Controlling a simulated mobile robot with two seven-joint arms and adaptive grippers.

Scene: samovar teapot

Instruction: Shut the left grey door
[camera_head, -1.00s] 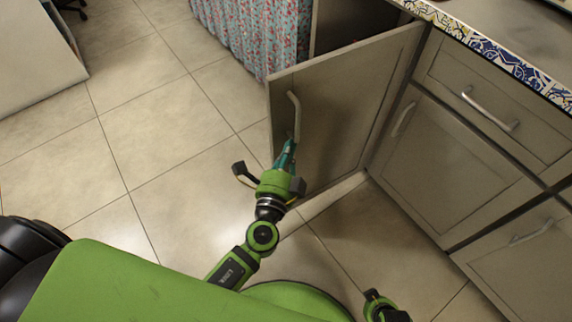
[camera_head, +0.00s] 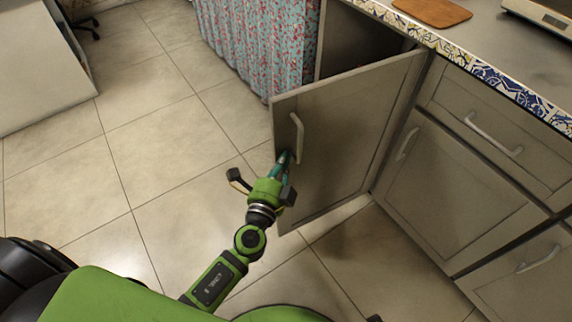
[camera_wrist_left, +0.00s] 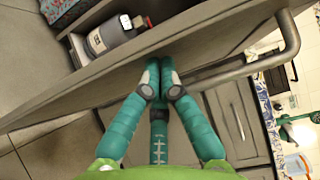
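The left grey door (camera_head: 345,140) stands wide open, swung out from the counter on its right-hand hinge side. Its curved metal handle (camera_head: 298,137) is near its free edge and also shows in the left wrist view (camera_wrist_left: 240,67). My left gripper (camera_head: 284,158) is at the door's handle side, just below the handle's lower end. In the left wrist view its teal fingers (camera_wrist_left: 160,72) are drawn together at the tips with nothing seen between them. The tips are at or very near the door; contact is unclear. My right gripper is not visible.
The open cabinet (camera_head: 365,40) is dark inside; a bottle (camera_wrist_left: 110,35) shows beyond the door. A closed grey door (camera_head: 455,190) and drawer (camera_head: 490,120) are to the right. A floral curtain (camera_head: 258,45) hangs behind. The tiled floor (camera_head: 150,140) at left is clear.

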